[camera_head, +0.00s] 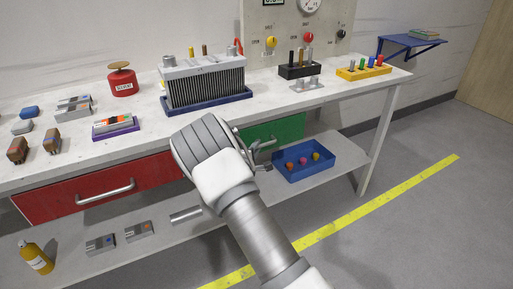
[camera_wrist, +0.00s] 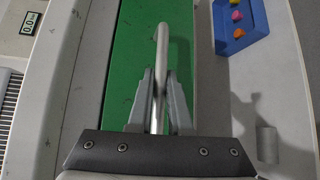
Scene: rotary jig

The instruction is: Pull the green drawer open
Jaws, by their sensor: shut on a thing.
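The green drawer (camera_head: 282,130) is set under the bench top, right of the red drawer, partly hidden by my arm. In the wrist view its green front (camera_wrist: 127,62) runs up the picture, with a metal bar handle (camera_wrist: 161,55) in front of it. My gripper (camera_wrist: 160,88) has its two fingers on either side of the bar, shut on the handle. In the head view my gripper (camera_head: 262,152) is at the drawer's front, partly hidden by my wrist. I cannot tell whether the drawer stands out from the bench.
A blue bin (camera_head: 305,166) with several coloured pieces stands on the lower shelf (camera_head: 345,150), right of my gripper. The red drawer (camera_head: 75,195) with its handle is to the left. The bench top (camera_head: 150,130) holds a finned block (camera_head: 205,85) above. Floor in front is clear.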

